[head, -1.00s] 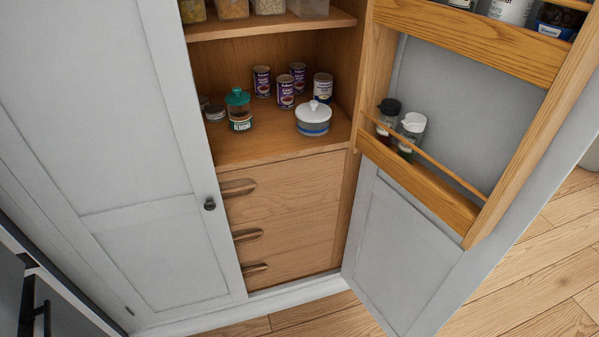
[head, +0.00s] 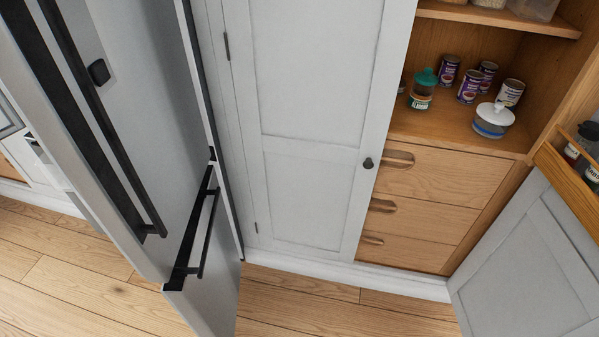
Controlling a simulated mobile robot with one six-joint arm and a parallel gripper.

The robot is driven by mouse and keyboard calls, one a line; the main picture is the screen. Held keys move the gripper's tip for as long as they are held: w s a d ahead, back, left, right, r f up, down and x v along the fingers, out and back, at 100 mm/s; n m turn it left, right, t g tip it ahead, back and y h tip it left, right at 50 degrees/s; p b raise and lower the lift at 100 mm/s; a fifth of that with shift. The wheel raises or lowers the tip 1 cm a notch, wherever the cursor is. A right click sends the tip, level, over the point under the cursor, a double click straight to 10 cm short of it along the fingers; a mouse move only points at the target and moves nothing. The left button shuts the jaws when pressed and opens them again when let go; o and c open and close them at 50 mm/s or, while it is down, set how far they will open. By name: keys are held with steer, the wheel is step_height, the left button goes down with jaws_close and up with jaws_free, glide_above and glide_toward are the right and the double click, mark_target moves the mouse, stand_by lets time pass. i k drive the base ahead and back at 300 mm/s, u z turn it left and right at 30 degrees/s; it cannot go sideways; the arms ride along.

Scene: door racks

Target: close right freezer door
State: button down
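A tall light-grey door (head: 150,60), which looks like the freezer door, stands open at the left of the head view. It juts out from beside the cupboard toward me. My gripper is not in view.
A tall cupboard's left door (head: 310,100) with a dark knob is closed. Its right door (head: 525,265) hangs open at the lower right. Cans and jars stand on a shelf (head: 440,125) above wooden drawers (head: 440,180). Bare wooden floor (head: 70,275) shows at lower left.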

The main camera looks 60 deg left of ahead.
mark_target(203, 286)
steer(key=u, duration=3.3)
steer(key=i, duration=1)
steer(key=u, duration=0.05)
steer(key=k, duration=0.9)
steer(key=z, duration=0.45)
steer(key=i, duration=0.3)
steer(key=u, duration=0.05)
